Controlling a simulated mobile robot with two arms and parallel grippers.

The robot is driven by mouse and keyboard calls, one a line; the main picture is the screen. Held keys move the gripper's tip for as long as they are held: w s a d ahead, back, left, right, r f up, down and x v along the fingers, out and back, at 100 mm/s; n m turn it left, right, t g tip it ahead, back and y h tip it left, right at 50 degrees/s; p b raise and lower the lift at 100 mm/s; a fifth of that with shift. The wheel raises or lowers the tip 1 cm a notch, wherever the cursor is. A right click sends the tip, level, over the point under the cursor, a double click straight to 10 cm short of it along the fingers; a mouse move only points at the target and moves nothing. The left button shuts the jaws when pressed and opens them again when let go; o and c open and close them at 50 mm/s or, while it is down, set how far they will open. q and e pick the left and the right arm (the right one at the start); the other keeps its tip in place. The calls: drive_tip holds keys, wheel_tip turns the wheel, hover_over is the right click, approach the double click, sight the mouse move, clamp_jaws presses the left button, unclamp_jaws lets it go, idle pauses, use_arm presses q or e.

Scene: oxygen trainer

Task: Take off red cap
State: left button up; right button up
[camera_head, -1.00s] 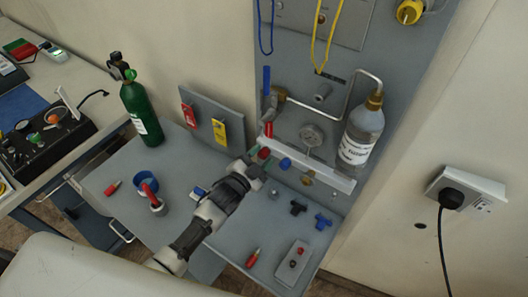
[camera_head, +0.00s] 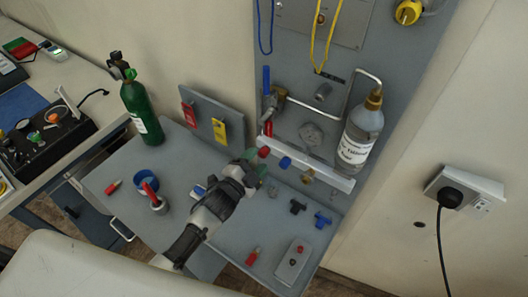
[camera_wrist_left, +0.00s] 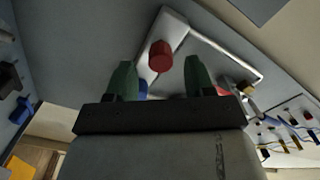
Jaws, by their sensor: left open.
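The red cap (camera_head: 264,152) sits at the lower left of the grey wall panel, at the end of the white strip. In the left wrist view the red cap (camera_wrist_left: 160,55) shows ahead, between the two green fingertips and a little beyond them. My left gripper (camera_head: 257,168) is open and empty, close to the red cap in the head view. Its green fingers (camera_wrist_left: 161,76) stand apart on either side in the wrist view. No contact with the cap is visible. My right gripper is not in view.
A blue cap (camera_head: 285,162) and a brass fitting (camera_head: 307,175) sit along the strip beside the red cap. A bottle (camera_head: 361,133) and gauge (camera_head: 311,134) are above.

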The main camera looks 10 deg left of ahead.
use_arm(q)
drive_tip(key=m+b, duration=0.1)
drive_tip(key=m, duration=0.1)
drive_tip(key=shift+m, duration=0.7)
drive_tip(key=shift+f+m+b, duration=0.1)
drive_tip(key=shift+m+b, duration=0.2)
drive_tip(key=shift+m, duration=1.4)
drive_tip(key=shift+b, duration=0.3)
